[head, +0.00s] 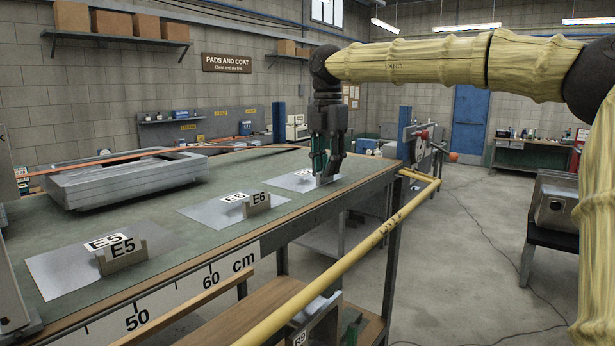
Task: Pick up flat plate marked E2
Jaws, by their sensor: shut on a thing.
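Flat grey plates lie in a row on the green-topped bench. One nearest plate (70,272) has a stand marked E5 (122,257), and the middle plate (212,214) has one marked E6 (257,205). My gripper (326,172) points down at the far-right plate (297,184) and is shut at its right side, by a small light block. The mark on this plate is mostly covered by my fingers and too small to read. I cannot see a mark E2 anywhere. Whether the plate is lifted off the bench is not clear.
A grey metal tray-like casting (120,178) sits on the bench behind the plates. A yellow rail (340,262) runs along the bench's front. A metal block on a dark stand (556,205) is at the right. The floor between is open.

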